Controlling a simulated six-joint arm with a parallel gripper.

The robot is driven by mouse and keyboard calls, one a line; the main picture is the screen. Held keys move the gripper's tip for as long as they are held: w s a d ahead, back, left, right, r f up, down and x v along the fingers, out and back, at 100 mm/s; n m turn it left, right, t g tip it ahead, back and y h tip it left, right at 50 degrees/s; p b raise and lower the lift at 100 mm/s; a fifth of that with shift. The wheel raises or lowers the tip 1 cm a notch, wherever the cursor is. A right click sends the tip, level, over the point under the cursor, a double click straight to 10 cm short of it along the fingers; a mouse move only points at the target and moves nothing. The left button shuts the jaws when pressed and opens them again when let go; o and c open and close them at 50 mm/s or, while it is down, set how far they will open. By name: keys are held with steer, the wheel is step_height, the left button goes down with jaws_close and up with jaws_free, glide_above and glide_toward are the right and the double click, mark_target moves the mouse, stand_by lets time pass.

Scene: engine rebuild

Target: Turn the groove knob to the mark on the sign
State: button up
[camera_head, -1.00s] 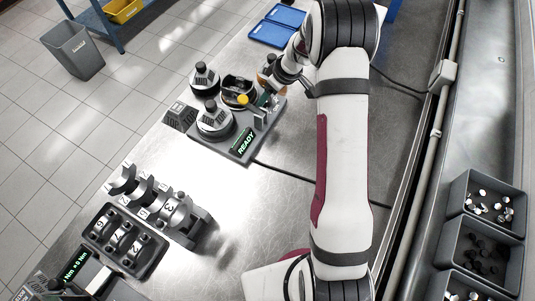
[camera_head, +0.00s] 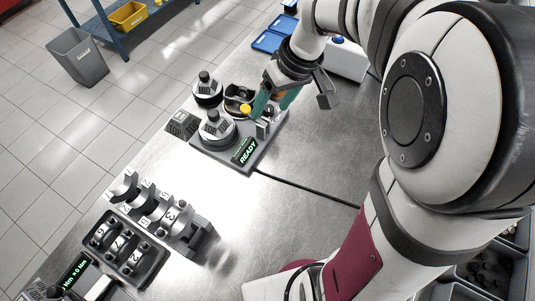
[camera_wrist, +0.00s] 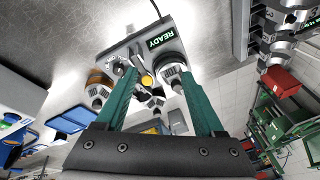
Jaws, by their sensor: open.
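A dark station plate (camera_head: 228,157) with a lit READY display (camera_head: 246,152) stands on the bench. It carries round black-and-silver units with knobs on top, one at the front (camera_head: 215,130) and one behind (camera_head: 207,87), and a yellow button (camera_head: 246,108). My gripper (camera_head: 268,108) is open, its green fingers over the right side of the station. In the wrist view, the yellow button (camera_wrist: 147,82) shows between the fingers, and a small marked dial (camera_wrist: 119,68) is by the left finger. I cannot tell which part is the groove knob; the sign's mark is not readable.
A dark block with lettering (camera_head: 183,124) sits left of the station. Numbered bearing caps (camera_head: 125,243) and a grey stand (camera_head: 165,212) are nearer. A black cable (camera_head: 310,187) crosses the bench. Blue trays (camera_head: 268,42) lie behind.

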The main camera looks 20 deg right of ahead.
steer(key=s+a+m, duration=0.2)
steer(key=s, duration=0.5)
steer(key=s+a+r+m+g, duration=0.1)
steer(key=s+a+m, duration=0.1)
steer(key=s, duration=0.5)
steer(key=shift+a+m+g, duration=0.3)
steer(key=shift+a+m, duration=0.05)
steer(key=shift+m, duration=0.25)
